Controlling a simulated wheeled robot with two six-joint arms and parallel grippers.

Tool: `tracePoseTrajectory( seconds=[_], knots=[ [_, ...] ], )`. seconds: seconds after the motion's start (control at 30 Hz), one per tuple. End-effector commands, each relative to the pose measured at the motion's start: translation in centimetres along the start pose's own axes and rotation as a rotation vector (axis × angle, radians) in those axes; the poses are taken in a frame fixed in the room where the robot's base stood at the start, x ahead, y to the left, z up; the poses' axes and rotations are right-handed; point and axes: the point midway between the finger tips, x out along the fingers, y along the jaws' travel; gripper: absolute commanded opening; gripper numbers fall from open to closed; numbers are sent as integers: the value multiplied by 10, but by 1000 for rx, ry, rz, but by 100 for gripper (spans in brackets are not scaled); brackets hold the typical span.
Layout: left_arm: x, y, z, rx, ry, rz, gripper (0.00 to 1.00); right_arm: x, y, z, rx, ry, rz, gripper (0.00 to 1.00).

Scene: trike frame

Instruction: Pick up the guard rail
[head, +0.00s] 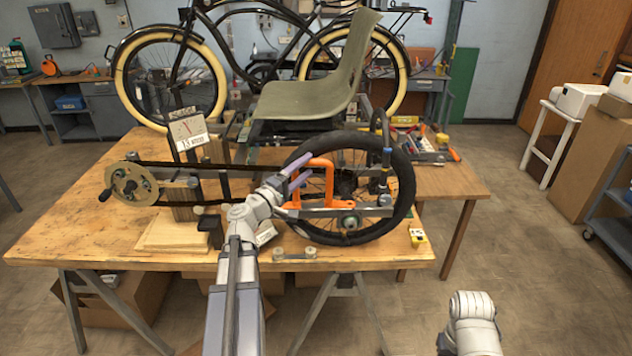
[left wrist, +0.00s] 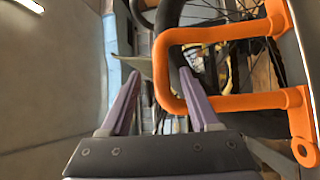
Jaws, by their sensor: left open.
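The guard rail is a bent orange tube (head: 327,166) mounted beside the black-tyred wheel of the trike frame. My left gripper (head: 306,166) is open, with its purple fingers at the left side of the rail. In the left wrist view the rail (left wrist: 225,34) forms an orange loop. Its left upright appears between the two fingertips (left wrist: 160,73), and the right finger overlaps the inside of the loop. I cannot tell whether either finger touches the tube. My right arm shows at the lower right of the head view, but its gripper is out of view.
The wheel (head: 405,185) stands on the wooden workbench (head: 70,240), close behind the rail. A seat (head: 310,95) and a crank disc (head: 130,184) belong to the trike. A small yellow object (head: 418,238) lies at the bench's right front. A bicycle stands behind.

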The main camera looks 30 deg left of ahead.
Motion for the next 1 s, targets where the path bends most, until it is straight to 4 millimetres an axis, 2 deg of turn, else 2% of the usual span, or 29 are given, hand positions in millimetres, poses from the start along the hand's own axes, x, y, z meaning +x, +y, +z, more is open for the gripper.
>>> tracePoseTrajectory(
  seconds=[0.07, 0.33, 0.63, 0.87, 1.0],
  knots=[
    [10, 0, -1, 0, -1, 0, 62, -2, 0, 0, 0, 0, 0, 50],
    [20, -1, -1, 0, -2, 0, 62, -3, 0, 0, 0, 0, 0, 50],
    [60, -2, -5, 1, -2, -1, 62, -8, 1, 0, 0, 0, 0, 50],
    [62, -3, -3, 1, -1, -1, 62, -7, 1, 0, 0, 0, 0, 50],
    [62, -3, -3, 1, -1, -1, 48, -7, 1, 0, 0, 0, 0, 50]
  ],
)
